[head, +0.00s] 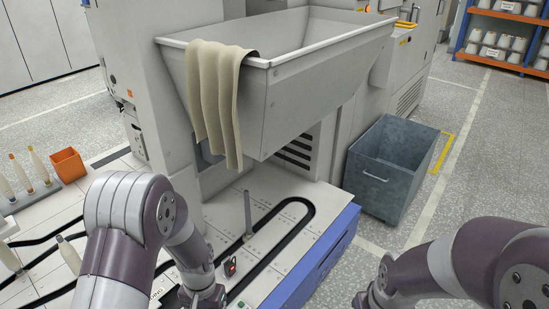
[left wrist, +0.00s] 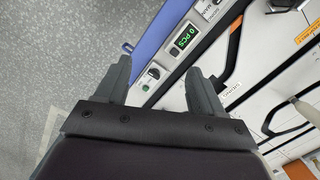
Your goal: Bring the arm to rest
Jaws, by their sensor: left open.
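My left arm (head: 130,215) reaches in from the left over the white machine deck (head: 290,240) and bends down toward its front. My left gripper (left wrist: 158,80) shows in the left wrist view with its two dark fingers apart and nothing between them. It hangs above the deck's blue front edge (left wrist: 160,35), close to a panel with a lit "0 PCS" counter (left wrist: 184,38). In the head view its fingers cannot be made out. My right arm (head: 460,262) comes in at the lower right, and its gripper is out of the picture.
Pale bobbins (head: 38,166) stand at the left by an orange box (head: 68,165). A grey post (head: 248,214) rises beside the black looped track. A hopper (head: 300,75) with cream cloth (head: 213,95) hangs behind. A grey bin (head: 385,170) stands on the floor at the right.

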